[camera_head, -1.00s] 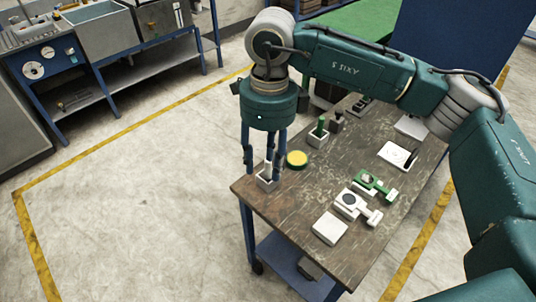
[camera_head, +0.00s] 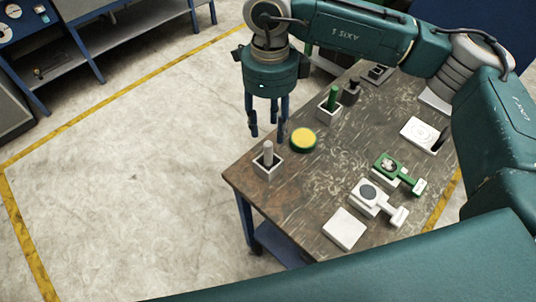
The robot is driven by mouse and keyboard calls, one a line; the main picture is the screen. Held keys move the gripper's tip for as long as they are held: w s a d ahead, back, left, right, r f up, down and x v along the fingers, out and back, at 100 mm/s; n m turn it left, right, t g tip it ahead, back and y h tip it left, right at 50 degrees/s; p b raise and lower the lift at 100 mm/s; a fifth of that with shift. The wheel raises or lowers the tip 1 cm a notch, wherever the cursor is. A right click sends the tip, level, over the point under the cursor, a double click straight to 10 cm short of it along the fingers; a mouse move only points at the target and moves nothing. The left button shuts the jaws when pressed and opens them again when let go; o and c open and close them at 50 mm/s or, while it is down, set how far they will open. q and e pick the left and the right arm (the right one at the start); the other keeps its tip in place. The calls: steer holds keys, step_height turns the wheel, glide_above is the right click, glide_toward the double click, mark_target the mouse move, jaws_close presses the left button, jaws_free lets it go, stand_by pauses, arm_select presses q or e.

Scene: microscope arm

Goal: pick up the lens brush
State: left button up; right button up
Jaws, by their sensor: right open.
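A pale grey upright rod (camera_head: 268,152), which looks like the lens brush, stands in a small white square holder (camera_head: 268,168) at the table's near left corner. A similar green rod (camera_head: 333,96) stands in another white holder (camera_head: 328,112) farther back. Bristles cannot be made out on either. My right gripper (camera_head: 268,136) points down with its fingers spread, open and empty. In the picture its fingertips are just above the grey rod's top, with one finger on either side; their exact gap in depth is unclear. My left gripper is not in view.
The worn wooden table (camera_head: 290,205) also holds a yellow-topped round tin (camera_head: 303,139), a dark bottle-like item (camera_head: 351,92), a green-framed part (camera_head: 390,167), a white part with a grey disc (camera_head: 369,193), a white block (camera_head: 344,228) and a white plate (camera_head: 421,133).

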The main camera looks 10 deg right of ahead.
mark_target(268, 143)
steer(key=shift+s+f, duration=0.15)
steer(key=shift+f, duration=0.4)
steer(key=shift+s+f+p, duration=0.15)
steer(key=shift+f+p, duration=0.15)
steer(key=shift+f, duration=0.35)
steer(key=shift+f+p, duration=0.25)
steer(key=shift+p, duration=0.1)
steer(key=f, duration=0.1)
steer(key=f+p, duration=0.2)
steer(key=shift+w+a+f, duration=0.1)
steer(key=shift+w+f, duration=0.2)
steer(key=shift+f, duration=0.6)
jaws_close()
